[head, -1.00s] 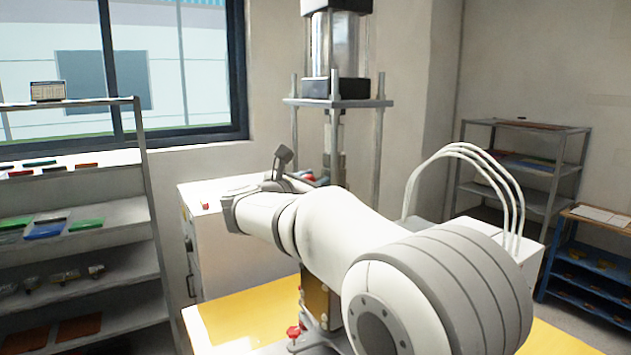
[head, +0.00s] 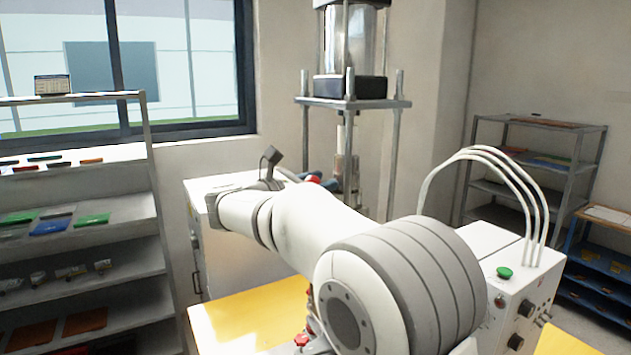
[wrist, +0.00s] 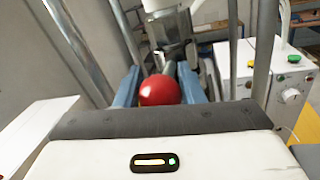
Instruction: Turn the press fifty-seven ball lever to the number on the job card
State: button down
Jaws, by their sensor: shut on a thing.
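The press (head: 350,95) stands behind my arm, with a clear cylinder above a grey plate on posts. Its lever ends in a red ball (head: 313,179), seen just past my wrist. In the wrist view the red ball (wrist: 160,90) sits between the two blue fingers of my gripper (wrist: 158,84), which is shut on it. The lever's shaft and any number scale are hidden or too blurred to read. A small card (head: 53,85) stands on top of the left shelf; its print is too small to read, and I cannot tell whether it is the job card.
A white control box (head: 510,275) with a green button and dark knobs stands right of my arm. A yellow surface (head: 250,310) lies below. A grey shelf (head: 80,213) with coloured parts is at left. Press posts rise close around my gripper. Another rack (head: 530,185) is at back right.

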jog(key=shift+s+d, duration=0.1)
jog(key=shift+d, duration=0.15)
jog(key=c, duration=1)
grip_release()
jog(key=shift+o, duration=0.2)
jog(key=shift+s+a, duration=0.1)
jog(key=shift+s+a+f, duration=0.1)
jog(key=shift+s+a, duration=0.05)
jog(key=shift+a, duration=0.05)
jog(key=b+v, duration=0.2)
jog(key=v, duration=0.5)
